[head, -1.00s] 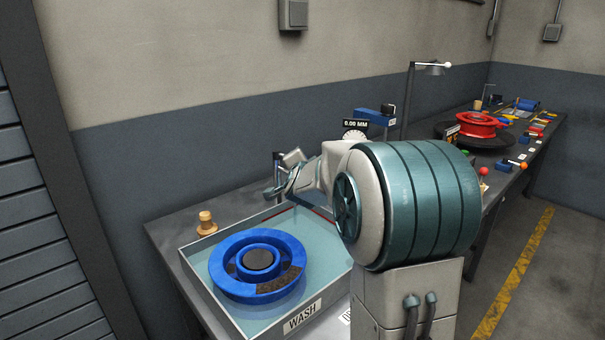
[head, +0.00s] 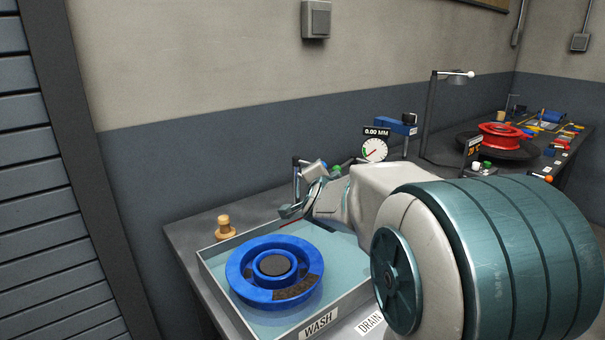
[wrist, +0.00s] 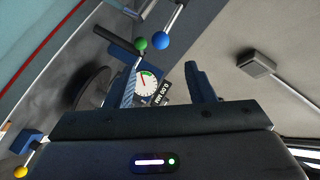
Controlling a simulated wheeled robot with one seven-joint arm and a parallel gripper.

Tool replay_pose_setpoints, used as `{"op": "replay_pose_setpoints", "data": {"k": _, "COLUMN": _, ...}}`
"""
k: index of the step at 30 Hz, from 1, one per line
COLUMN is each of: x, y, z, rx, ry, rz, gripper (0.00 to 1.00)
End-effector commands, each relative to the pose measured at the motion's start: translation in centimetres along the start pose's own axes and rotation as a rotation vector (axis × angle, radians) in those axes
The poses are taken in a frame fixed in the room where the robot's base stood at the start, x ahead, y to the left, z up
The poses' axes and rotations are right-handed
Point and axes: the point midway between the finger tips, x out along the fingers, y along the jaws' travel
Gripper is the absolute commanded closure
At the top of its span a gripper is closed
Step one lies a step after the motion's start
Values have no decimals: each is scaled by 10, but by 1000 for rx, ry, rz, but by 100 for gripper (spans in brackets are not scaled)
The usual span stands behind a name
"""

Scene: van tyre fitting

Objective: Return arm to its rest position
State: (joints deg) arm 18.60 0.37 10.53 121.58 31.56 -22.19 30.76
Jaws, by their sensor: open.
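My arm reaches from the lower right of the head view over the wash tray (head: 385,313). My gripper (head: 292,207) is at the back of the tray, above and behind the blue wheel, partly hidden by my own wrist. In the wrist view my gripper (wrist: 165,85) shows two dark fingers spread apart with nothing held between them. The blue wheel (head: 243,262) lies flat in the wash tray, with a brown, dirty-looking patch on its front right part. My gripper is apart from it.
A dial gauge (head: 374,149) reading 0.00 MM stands behind my arm. A wooden peg (head: 225,228) stands at the tray's back left. The wall is close behind the bench.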

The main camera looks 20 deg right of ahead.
Motion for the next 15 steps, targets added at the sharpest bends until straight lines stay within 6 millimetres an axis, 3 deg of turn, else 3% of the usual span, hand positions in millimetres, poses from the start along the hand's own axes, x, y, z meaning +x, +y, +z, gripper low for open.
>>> {"op": "replay_pose_setpoints", "data": {"k": 5, "x": -5, "y": -3, "z": 4, "rx": -25, "ry": -27, "rz": 5, "gripper": 51}}
{"op": "replay_pose_setpoints", "data": {"k": 8, "x": -23, "y": -9, "z": 17, "rx": -102, "ry": -110, "rz": 22, "gripper": 51}}
{"op": "replay_pose_setpoints", "data": {"k": 11, "x": -55, "y": -12, "z": 39, "rx": -239, "ry": -252, "rz": 55, "gripper": 51}}
{"op": "replay_pose_setpoints", "data": {"k": 15, "x": -114, "y": 0, "z": 66, "rx": -473, "ry": -483, "rz": 115, "gripper": 51}}
